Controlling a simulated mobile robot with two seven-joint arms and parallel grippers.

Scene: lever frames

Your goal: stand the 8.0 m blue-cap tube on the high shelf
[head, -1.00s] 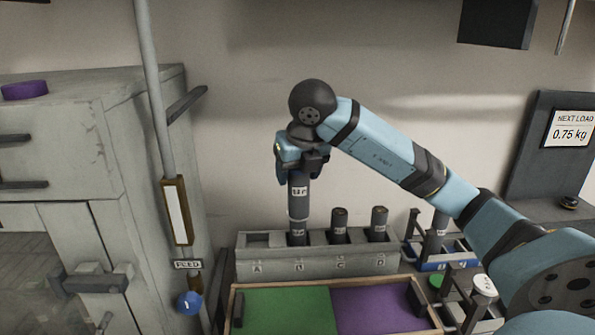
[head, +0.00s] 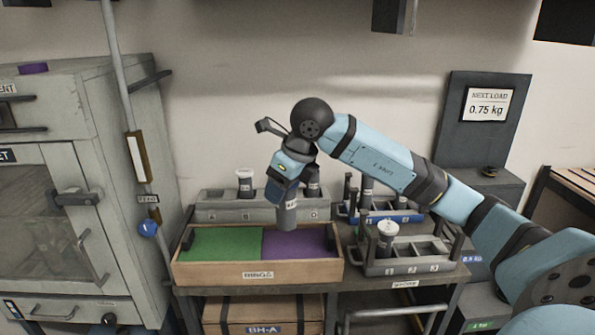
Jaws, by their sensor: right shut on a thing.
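My right gripper (head: 288,188) is shut on a grey tube (head: 287,217) with a white label, which hangs below the jaws roughly upright. The jaws hide its top, so its cap colour cannot be told, and the label is too small to read. The tube is seen over the back of a tray with a green half (head: 222,243) and a purple half (head: 297,245); its height above the tray is unclear. The high shelf cannot be made out for sure. My left gripper is not in view.
A grey rack (head: 215,212) behind the tray holds a white-topped tube (head: 245,186) and a dark tube (head: 313,185). At right stand a blue rack (head: 407,217) and a grey numbered rack (head: 410,266) with a white-capped tube (head: 386,238). A cabinet (head: 60,190) stands left.

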